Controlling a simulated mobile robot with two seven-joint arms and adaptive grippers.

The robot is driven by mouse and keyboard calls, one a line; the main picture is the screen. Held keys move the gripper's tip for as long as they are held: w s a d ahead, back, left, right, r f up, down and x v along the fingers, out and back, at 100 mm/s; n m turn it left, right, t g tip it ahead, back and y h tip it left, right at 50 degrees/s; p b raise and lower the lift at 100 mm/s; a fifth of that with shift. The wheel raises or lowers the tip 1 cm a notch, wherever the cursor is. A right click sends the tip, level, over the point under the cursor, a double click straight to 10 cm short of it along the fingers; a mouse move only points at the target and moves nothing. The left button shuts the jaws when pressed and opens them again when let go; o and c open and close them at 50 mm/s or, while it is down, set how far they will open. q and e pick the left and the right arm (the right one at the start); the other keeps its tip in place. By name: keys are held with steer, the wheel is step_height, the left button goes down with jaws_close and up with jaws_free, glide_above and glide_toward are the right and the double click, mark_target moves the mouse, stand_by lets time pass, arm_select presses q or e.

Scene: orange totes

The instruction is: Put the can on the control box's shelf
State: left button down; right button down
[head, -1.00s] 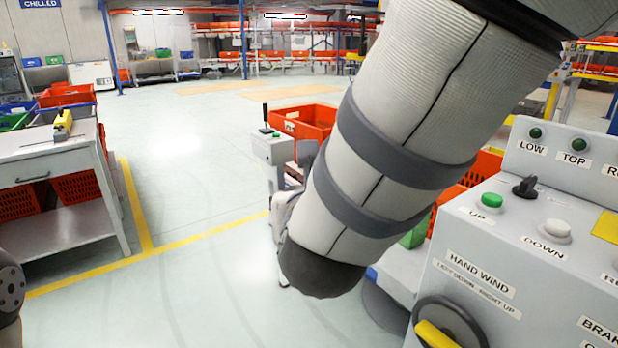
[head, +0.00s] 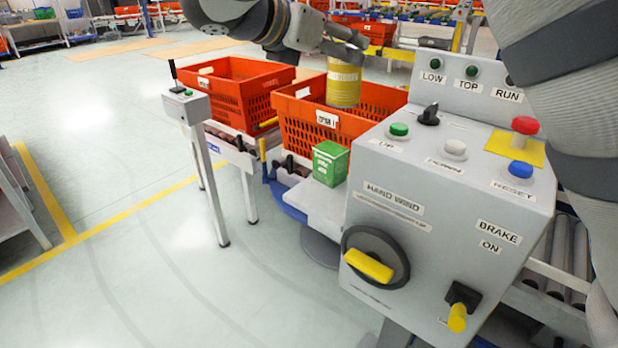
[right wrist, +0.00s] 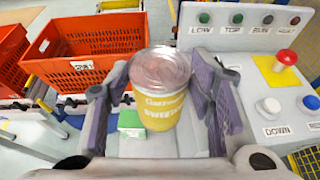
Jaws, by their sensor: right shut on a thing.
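A yellow can (head: 343,88) hangs upright in my right gripper (head: 343,50). In the right wrist view the can (right wrist: 160,112), with its silver lid up, sits between the two fingers of the gripper (right wrist: 157,95). In the head view the can appears in front of an orange tote, beyond the shelf. The grey control box (head: 400,180) stands at the right with its buttons and hand wheel. Its light grey shelf (head: 312,203) juts out at its left side, and a green box (head: 330,163) stands on it. My left gripper is not in view.
Orange totes (head: 237,97) sit on the conveyor behind the shelf; one (head: 310,125) is close to the can. A small post-mounted control (head: 187,103) stands left of them. The shelf has bare room in front of the green box. Open floor lies at the left.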

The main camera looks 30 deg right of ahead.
step_height(320, 180, down, 23)
steer(key=shift+b, duration=0.3)
steer(key=shift+f, duration=0.2)
steer(key=c, duration=1)
jaws_free()
steer(key=shift+f, duration=0.1)
steer(key=shift+c, duration=0.2)
